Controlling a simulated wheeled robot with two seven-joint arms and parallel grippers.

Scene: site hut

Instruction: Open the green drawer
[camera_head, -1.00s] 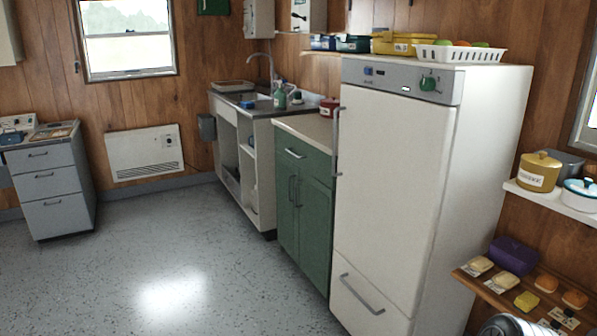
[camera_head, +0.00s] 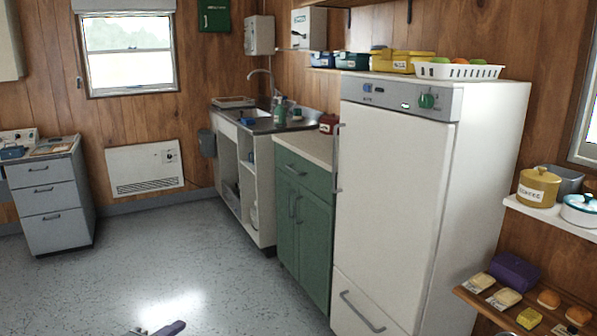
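The green drawer (camera_head: 313,178) is the top front of the green cabinet (camera_head: 285,222), between the sink unit and the white fridge. It looks shut, flush with the cabinet, and has a horizontal bar handle (camera_head: 296,170). Two doors with upright handles are below it. At the bottom edge, left of centre, a small dark purple-grey piece shows that looks like the tip of my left gripper (camera_head: 157,329). It is well away from the drawer, and its opening is cut off. My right gripper is not in view.
The white fridge (camera_head: 390,190) stands right beside the green cabinet. The sink unit (camera_head: 242,185) with open shelves is on its left. Grey floor (camera_head: 190,255) is clear in front. A grey drawer unit (camera_head: 50,200) stands far left, and shelves (camera_head: 545,215) are at right.

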